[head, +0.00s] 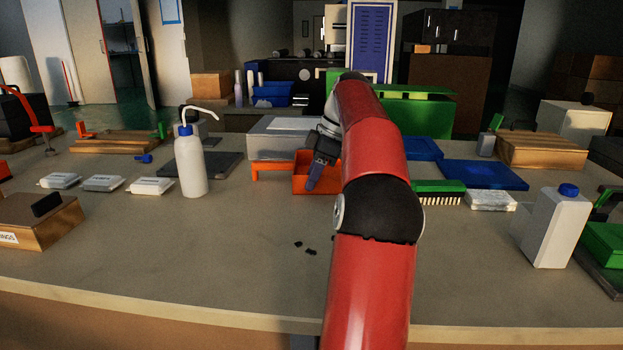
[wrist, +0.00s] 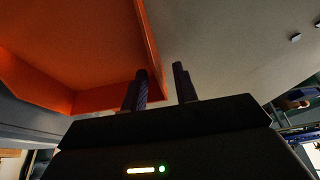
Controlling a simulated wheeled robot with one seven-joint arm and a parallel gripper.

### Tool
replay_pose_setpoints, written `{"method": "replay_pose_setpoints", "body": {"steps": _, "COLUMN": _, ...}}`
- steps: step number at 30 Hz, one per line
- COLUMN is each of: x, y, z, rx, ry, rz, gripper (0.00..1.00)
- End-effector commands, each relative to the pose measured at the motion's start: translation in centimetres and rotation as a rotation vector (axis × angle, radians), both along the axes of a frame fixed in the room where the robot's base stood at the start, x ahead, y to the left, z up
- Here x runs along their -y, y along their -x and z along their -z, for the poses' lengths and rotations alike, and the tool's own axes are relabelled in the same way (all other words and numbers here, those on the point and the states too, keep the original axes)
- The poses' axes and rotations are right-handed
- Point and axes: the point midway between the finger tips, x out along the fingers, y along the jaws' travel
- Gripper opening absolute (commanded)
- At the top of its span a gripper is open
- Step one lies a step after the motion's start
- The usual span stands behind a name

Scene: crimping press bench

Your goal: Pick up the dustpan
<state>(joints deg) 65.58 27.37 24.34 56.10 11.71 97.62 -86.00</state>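The dustpan (head: 303,183) is orange, with a low-walled pan and a stub reaching left. It rests on the bench in the middle of the head view, partly hidden by my gripper. My gripper (head: 314,184) points down at the pan's right side. In the wrist view the orange pan (wrist: 85,50) fills the upper left. The two dark fingers of my gripper (wrist: 162,84) stand apart there. The pan's side wall runs down toward the gap between them. I cannot tell whether either finger touches it.
Dark crumbs (head: 305,247) lie on the bare bench in front. A white wash bottle (head: 190,165) stands left, and a green brush (head: 438,187) lies right of my arm. A grey box (head: 280,140) stands behind the dustpan. Blue trays (head: 484,174) lie at the right.

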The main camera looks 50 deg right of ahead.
Motion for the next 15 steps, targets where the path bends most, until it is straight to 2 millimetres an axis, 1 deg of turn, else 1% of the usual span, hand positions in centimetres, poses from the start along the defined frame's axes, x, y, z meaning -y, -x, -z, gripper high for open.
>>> {"method": "replay_pose_setpoints", "body": {"steps": 1, "x": -0.13, "y": -0.09, "z": 0.54, "rx": 0.000, "ry": 0.000, "rz": 0.000, "gripper": 0.29}}
{"method": "replay_pose_setpoints", "body": {"steps": 3, "x": -0.22, "y": -0.18, "z": 0.76, "rx": 0.001, "ry": 0.001, "rz": 0.000, "gripper": 0.29}}
{"method": "replay_pose_setpoints", "body": {"steps": 9, "x": -0.22, "y": -0.21, "z": 0.72, "rx": 0.001, "ry": 0.001, "rz": 0.001, "gripper": 0.29}}
{"method": "replay_pose_setpoints", "body": {"steps": 11, "x": -0.22, "y": -0.21, "z": 0.72, "rx": 0.001, "ry": 0.001, "rz": 0.001, "gripper": 0.23}}
{"method": "replay_pose_setpoints", "body": {"steps": 15, "x": -0.21, "y": -0.20, "z": 0.71, "rx": 0.001, "ry": 0.001, "rz": 0.001, "gripper": 0.04}}
